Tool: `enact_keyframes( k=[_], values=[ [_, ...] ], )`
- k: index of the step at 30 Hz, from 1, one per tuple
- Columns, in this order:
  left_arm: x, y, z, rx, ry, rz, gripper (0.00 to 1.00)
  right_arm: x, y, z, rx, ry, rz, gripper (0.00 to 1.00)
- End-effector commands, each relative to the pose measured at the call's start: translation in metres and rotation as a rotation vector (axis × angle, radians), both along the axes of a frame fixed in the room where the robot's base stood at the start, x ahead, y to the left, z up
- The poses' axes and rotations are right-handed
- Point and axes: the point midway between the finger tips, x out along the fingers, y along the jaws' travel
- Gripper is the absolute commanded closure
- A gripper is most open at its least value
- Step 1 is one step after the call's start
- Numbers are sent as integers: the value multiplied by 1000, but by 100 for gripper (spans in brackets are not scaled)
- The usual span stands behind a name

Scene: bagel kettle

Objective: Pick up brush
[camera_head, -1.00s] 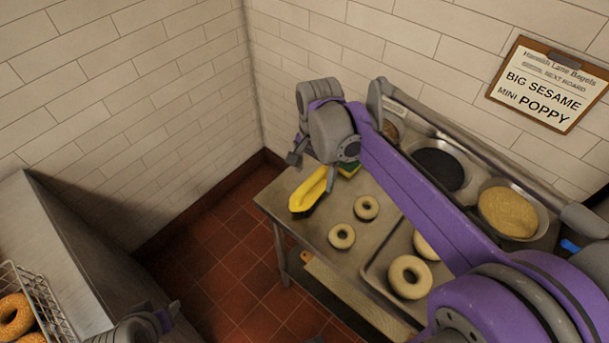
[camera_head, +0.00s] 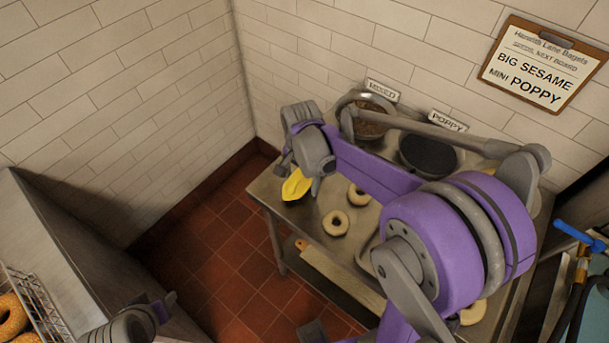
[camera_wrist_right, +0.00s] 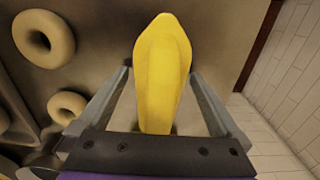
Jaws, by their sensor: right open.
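The brush (camera_head: 297,186), with a yellow body, is at the left end of the metal table; its dark bristles showed earlier but are hidden now. In the right wrist view the yellow brush (camera_wrist_right: 163,65) lies between the two spread fingers of my right gripper (camera_wrist_right: 162,82), with gaps on both sides. In the head view my right gripper (camera_head: 300,172) is right over the brush and partly covers it. My left gripper (camera_head: 155,312) is at the bottom left, away from the table; its jaws are unclear.
The metal table (camera_head: 305,215) holds pale bagels (camera_head: 336,223), a tray, a bowl of seeds (camera_head: 372,118) and a dark poppy bowl (camera_head: 430,157). A wire basket of baked bagels (camera_head: 12,318) is at the lower left. My right arm hides much of the table.

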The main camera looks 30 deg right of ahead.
Motion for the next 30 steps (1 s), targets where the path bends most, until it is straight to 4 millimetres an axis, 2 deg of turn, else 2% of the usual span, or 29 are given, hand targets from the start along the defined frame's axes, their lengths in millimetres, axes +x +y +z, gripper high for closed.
enact_keyframes(
  k=[5,20,30],
  values=[
    [0,0,0,0,0,0,50,0,0,0,0,0,0,0],
    [0,0,0,0,0,0,50,0,0,0,0,0,0,87],
    [0,0,1,0,-1,0,50,0,0,6,0,0,0,87]
  ],
)
